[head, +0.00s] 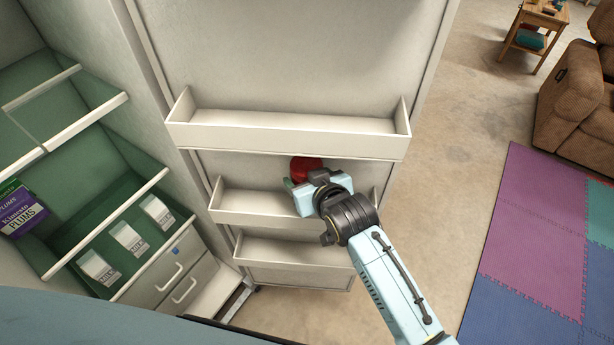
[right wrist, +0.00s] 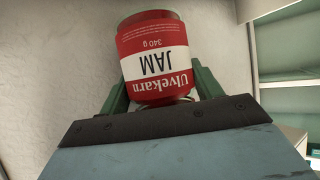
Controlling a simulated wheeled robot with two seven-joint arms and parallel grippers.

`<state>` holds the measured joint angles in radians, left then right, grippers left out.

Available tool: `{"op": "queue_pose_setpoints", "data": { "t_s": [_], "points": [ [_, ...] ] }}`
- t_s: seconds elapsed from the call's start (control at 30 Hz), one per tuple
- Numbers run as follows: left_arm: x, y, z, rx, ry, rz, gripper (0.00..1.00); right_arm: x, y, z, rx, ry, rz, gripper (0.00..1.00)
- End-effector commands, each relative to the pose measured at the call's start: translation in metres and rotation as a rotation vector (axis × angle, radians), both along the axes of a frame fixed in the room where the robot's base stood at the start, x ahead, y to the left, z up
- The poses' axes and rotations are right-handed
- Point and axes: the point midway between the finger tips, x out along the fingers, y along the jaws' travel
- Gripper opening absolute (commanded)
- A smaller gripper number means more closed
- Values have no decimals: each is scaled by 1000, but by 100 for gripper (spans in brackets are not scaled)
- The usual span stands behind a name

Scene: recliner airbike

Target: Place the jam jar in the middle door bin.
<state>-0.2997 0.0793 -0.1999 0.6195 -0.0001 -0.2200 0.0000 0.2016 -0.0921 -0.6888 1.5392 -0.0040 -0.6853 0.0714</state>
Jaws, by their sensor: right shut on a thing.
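The red jam jar (head: 306,168) is at the middle door bin (head: 240,205) in the head view, partly hidden by my right gripper (head: 298,184). In the right wrist view the jam jar (right wrist: 158,60) has a red and white label and appears upside down between the green fingers of my right gripper (right wrist: 160,88). The right gripper is shut on it. The jar is over or inside the middle bin, below the top bin; I cannot tell whether it touches the bin floor. My left gripper is not in view.
The empty top door bin (head: 285,135) sits just above the jar, and a lower bin (head: 290,252) is below. Fridge shelves at left hold milk cartons (head: 128,240) and a purple plums box (head: 22,212). Open floor (head: 440,190) lies right of the door.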

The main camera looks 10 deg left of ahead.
Motion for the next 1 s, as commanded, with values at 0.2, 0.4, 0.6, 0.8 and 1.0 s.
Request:
{"op": "queue_pose_setpoints", "data": {
  "t_s": [0.2,0.4,0.6,0.8,1.0],
  "points": [
    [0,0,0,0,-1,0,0,0,1,0,5,-6,0,25],
    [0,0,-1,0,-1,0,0,0,1,-4,4,-5,0,25],
    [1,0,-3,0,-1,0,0,0,1,-10,4,-6,0,25],
    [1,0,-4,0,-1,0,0,1,1,-12,5,-6,0,25],
    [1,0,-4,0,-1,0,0,0,0,-14,1,-2,0,74]
  ]
}}
